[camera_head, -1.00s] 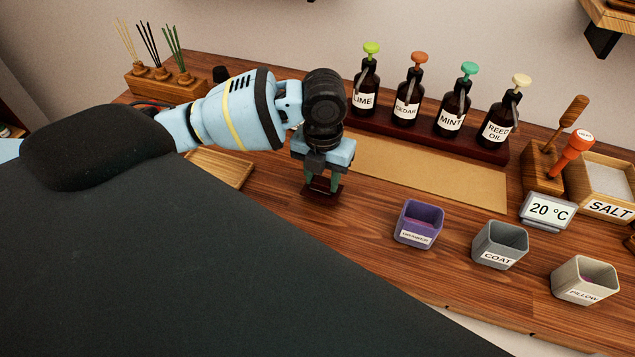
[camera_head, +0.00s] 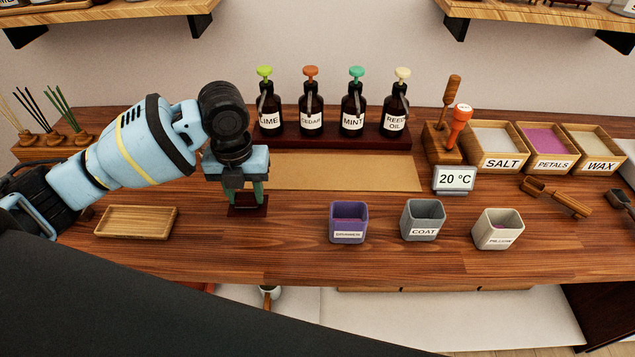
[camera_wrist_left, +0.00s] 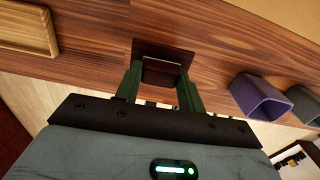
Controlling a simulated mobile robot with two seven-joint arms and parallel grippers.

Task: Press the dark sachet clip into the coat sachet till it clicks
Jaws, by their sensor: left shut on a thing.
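My left gripper (camera_head: 248,194) points down at the left part of the bench. In the left wrist view its green fingers (camera_wrist_left: 160,80) are shut on a small dark block, which seems to be the dark sachet clip (camera_wrist_left: 160,73). A dark red-brown flat base (camera_head: 248,211) lies right below the fingertips; I cannot tell whether the clip is clear of it. The coat sachet is a grey open-topped square cup labelled COAT (camera_head: 423,220), to the right and apart from the gripper. My right gripper is not in view.
A purple cup (camera_head: 348,222) stands between gripper and coat cup; a beige PILLOW cup (camera_head: 498,230) stands right of it. A wooden tray (camera_head: 136,221) is at left. A temperature display (camera_head: 454,179) stands behind the cups.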

